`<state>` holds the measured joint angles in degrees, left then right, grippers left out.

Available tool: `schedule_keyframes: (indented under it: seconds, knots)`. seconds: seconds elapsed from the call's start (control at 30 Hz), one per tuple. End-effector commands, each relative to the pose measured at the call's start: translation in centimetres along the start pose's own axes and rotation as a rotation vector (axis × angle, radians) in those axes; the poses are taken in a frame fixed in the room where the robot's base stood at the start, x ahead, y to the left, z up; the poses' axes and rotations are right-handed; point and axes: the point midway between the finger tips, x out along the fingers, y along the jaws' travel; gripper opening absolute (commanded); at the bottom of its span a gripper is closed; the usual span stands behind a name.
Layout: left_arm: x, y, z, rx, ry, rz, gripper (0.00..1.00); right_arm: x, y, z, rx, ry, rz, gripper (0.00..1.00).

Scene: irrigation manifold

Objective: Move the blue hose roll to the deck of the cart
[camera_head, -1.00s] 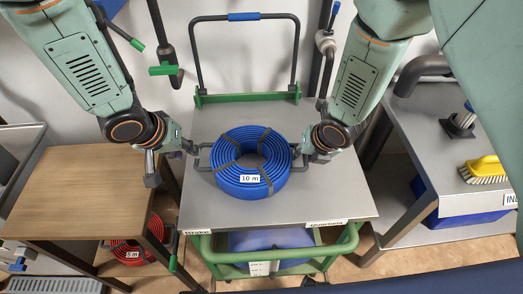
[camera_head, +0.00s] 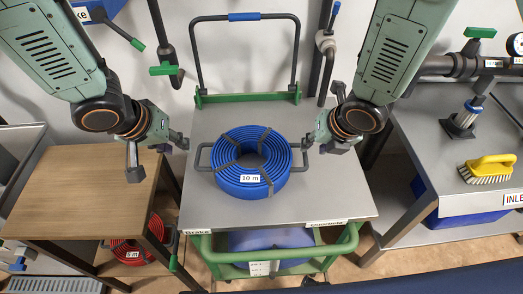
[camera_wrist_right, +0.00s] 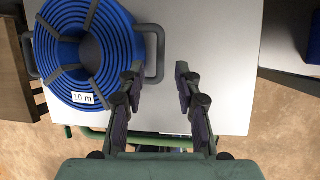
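The blue hose roll (camera_head: 251,183), labelled "10 m" and bound with dark straps, lies flat on the grey deck of the cart (camera_head: 340,205). It has a dark handle on each side. My left gripper (camera_head: 158,160) is open and empty, up and left of the roll's left handle. My right gripper (camera_head: 330,145) is open and empty, just right of the right handle.
A wooden table (camera_head: 80,190) stands left of the cart, with a red hose roll (camera_head: 130,250) below it. A steel bench (camera_head: 440,160) with a yellow brush (camera_head: 487,168) and pipework stands at right. The cart's push handle (camera_head: 246,60) rises behind the deck.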

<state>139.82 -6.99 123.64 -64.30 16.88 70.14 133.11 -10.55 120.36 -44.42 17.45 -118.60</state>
Motion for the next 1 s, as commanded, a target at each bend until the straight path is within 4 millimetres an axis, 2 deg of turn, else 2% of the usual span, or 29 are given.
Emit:
schedule_keyframes:
  seconds: [0.1, 0.3, 1.0]
  knots:
    - [0.0, 0.0, 0.0, 0.000, 0.000, 0.000, 0.33, -1.9, 0.0, 0.1, -0.001, -0.002, 0.000, 0.33]
    - [0.0, 0.0, 0.0, 0.000, 0.000, 0.000, 0.33, -3.6, 0.0, 0.0, 0.000, -0.001, 0.000, 0.33]
    - [0.0, 0.0, 0.0, 0.000, 0.000, 0.000, 0.33, -3.9, 0.0, 0.0, 0.001, 0.000, 0.000, 0.33]
